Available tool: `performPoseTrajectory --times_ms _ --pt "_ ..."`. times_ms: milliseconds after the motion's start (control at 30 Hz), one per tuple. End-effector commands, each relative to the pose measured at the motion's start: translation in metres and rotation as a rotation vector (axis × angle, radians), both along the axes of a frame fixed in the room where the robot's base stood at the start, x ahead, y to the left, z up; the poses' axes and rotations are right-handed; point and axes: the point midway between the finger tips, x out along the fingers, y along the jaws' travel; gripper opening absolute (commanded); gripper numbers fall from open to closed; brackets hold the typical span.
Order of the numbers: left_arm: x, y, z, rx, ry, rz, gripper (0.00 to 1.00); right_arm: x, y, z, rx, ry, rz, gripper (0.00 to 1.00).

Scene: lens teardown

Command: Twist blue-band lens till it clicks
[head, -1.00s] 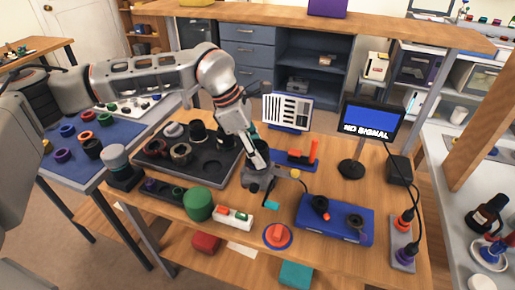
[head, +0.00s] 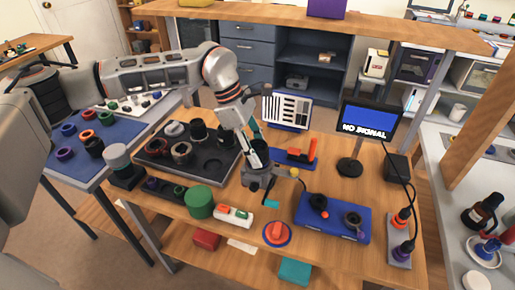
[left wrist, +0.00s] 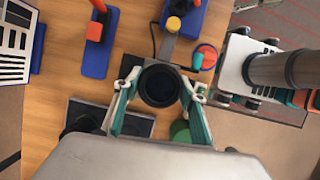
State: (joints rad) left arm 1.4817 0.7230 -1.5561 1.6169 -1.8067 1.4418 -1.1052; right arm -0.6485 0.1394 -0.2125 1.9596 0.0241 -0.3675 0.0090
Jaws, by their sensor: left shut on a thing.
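My left gripper (head: 258,170) points down over the middle of the wooden table. In the left wrist view its two teal-lined fingers (left wrist: 158,100) are shut on a dark round lens (left wrist: 159,86), one finger on each side. The lens faces the camera with its black opening. I see no blue band on it from here. A grey bracket (left wrist: 164,50) with a yellow knob (left wrist: 173,23) stands right beside the lens; whether the lens is seated in it is hidden. The right gripper is not in view.
A dark tray (head: 214,165) with several lens parts lies left of the gripper. A green cylinder (head: 200,202), a red round dial (head: 277,233) and a blue box (head: 333,217) stand in front. A monitor (head: 368,121) reading NO SIGNAL is at the right.

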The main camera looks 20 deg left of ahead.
Motion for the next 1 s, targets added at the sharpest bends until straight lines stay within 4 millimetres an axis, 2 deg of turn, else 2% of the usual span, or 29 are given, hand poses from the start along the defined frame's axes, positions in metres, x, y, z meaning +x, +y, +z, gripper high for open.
performPoseTrajectory --times_ms 333,467,700,733,800,1000 --pt "0.0 -0.001 0.002 0.001 0.001 -0.048 0.14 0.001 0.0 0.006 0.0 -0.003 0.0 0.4" --pt "0.0 -0.001 0.001 0.0 0.0 -0.094 0.0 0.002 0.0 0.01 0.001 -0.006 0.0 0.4" --pt "0.0 -0.001 0.0 -0.001 -0.002 -0.106 0.0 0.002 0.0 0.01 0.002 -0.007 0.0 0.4" --pt "0.0 -0.001 0.0 -0.001 -0.003 -0.107 0.44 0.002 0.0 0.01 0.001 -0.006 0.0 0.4" --pt "0.0 -0.001 0.0 0.0 -0.002 -0.106 0.61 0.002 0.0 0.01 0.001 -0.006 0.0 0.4" --pt "0.0 0.0 0.0 0.0 -0.001 -0.104 0.61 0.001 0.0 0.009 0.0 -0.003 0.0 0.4"
